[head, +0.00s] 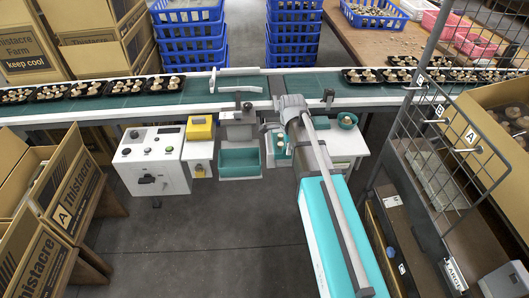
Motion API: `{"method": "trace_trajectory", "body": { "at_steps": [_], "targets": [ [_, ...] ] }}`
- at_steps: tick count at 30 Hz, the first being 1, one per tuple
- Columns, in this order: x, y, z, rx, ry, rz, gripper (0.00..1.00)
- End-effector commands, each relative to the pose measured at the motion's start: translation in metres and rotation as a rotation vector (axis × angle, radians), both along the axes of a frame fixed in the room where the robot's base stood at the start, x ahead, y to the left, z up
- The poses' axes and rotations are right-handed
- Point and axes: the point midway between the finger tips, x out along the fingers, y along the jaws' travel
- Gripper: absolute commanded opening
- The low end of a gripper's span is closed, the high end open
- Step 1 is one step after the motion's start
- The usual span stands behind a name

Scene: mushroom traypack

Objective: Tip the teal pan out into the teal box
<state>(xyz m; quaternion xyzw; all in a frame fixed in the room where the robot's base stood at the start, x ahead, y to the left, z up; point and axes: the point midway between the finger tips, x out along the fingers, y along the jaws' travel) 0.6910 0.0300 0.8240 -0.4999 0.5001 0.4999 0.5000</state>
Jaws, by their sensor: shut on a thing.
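The teal box (240,171) is an open rectangular bin in front of the conveyor, left of my arm; its inside looks empty. A smaller teal vessel, which I take for the teal pan (281,151), shows just right of the box with pale pieces at it. My arm partly covers it, so its tilt is unclear. My gripper (269,128) is at the upper left of this pan, below the grey wrist, and appears shut on it. The fingertips are small and the contact is not clear. The pan looks beside the box, not over it.
Behind runs the green conveyor (140,101) with black mushroom trays. A control box (150,160) and yellow unit (201,128) stand left. A wire rack (450,135) stands right.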

Motion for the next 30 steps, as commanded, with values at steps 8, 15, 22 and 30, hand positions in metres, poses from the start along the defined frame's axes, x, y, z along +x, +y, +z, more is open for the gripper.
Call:
{"method": "trace_trajectory", "body": {
  "at_steps": [8,15,22,30],
  "targets": [
    [0.000,0.000,0.000,0.000,0.000,0.000,0.00],
    [0.000,0.000,0.002,0.000,0.000,0.000,0.00],
    [0.000,0.000,0.017,0.000,0.000,0.000,0.00],
    [0.000,0.000,0.052,0.000,0.000,0.000,0.00]
  ]
}}
